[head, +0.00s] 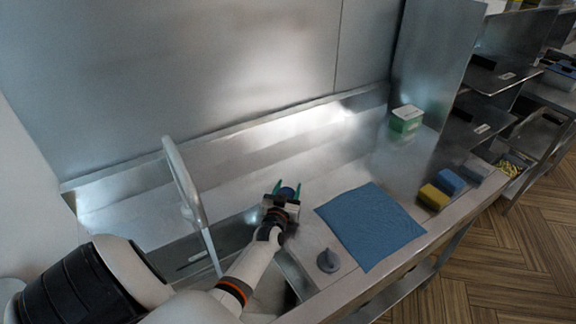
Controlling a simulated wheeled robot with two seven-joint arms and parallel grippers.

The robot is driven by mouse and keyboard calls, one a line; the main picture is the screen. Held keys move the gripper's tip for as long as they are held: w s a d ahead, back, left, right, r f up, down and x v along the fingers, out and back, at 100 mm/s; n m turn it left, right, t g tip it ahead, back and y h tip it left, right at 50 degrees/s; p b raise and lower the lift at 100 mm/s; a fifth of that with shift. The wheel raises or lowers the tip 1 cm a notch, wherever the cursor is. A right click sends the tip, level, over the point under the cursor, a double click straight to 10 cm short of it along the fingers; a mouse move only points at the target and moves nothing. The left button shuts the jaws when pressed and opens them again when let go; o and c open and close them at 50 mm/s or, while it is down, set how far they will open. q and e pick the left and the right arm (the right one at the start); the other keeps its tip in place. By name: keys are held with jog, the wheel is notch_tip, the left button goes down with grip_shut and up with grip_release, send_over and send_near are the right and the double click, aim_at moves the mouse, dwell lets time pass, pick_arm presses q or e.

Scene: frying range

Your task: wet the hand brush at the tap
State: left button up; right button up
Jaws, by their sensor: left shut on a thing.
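The tap (184,180) is a pale curved spout at the left of the head view. The gripper is to the right of the tap and apart from it. Whether water runs cannot be told. My right gripper is not in view.
The sink (290,272) is partly hidden by my left arm. A grey knob (328,261) and a blue cloth (370,225) lie to its right. A yellow sponge (433,196), a blue sponge (450,181) and a green-white box (406,119) stand farther right. The back counter is clear.

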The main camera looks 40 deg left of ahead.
pick_arm(q)
jog(key=o, duration=1)
jog(key=b+v, duration=0.1)
jog(key=v, duration=1.1)
jog(key=shift+d, duration=0.1)
